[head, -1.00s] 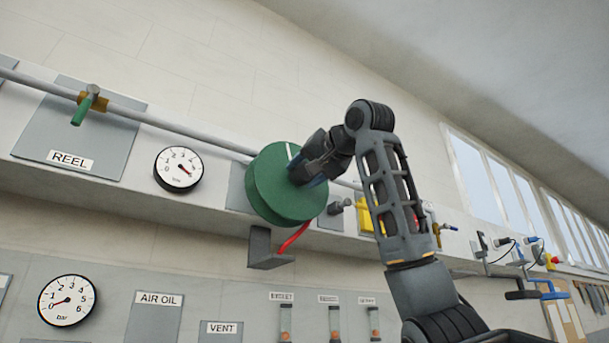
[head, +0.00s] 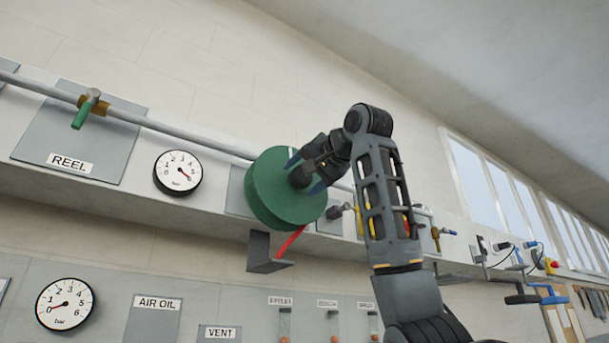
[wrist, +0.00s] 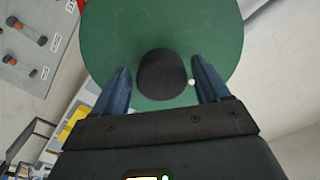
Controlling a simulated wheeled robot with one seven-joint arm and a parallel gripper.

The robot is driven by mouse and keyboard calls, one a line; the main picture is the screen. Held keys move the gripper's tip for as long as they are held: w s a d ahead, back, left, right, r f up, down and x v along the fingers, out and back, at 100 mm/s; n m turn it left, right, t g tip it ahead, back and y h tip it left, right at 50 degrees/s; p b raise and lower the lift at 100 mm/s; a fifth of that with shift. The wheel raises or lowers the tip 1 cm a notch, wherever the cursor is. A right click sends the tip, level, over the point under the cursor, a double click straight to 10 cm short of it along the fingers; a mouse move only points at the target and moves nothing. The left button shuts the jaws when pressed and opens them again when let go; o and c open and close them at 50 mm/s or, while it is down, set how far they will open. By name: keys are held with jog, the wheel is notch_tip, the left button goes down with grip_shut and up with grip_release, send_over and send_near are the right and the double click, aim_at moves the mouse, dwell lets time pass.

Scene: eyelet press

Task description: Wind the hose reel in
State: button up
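The green hose reel (head: 268,200) is mounted on the wall panel, with a short red hose end (head: 290,242) below it. A dark knob (head: 298,178) sticks out from the reel's face. My gripper (head: 303,173) is at the reel's face with its fingers on either side of the knob. In the wrist view the green reel disc (wrist: 110,40) fills the top middle. The dark rounded knob (wrist: 162,75) lies between the two blue fingers of my gripper (wrist: 160,82), with a visible gap on each side. The gripper is open and holds nothing.
A valve with a green lever (head: 82,112) sits on the pipe above the REEL label (head: 70,162). A gauge (head: 178,172) is left of the reel. A grey bracket (head: 266,253) juts out below it. Other fittings line the panel to the right.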

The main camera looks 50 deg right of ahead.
jog(key=shift+o, duration=0.5)
jog(key=shift+s+a, duration=0.1)
jog(key=b+v, duration=0.2)
jog(key=v, duration=0.5)
jog(key=shift+s, duration=0.3)
jog(key=shift+a, duration=0.1)
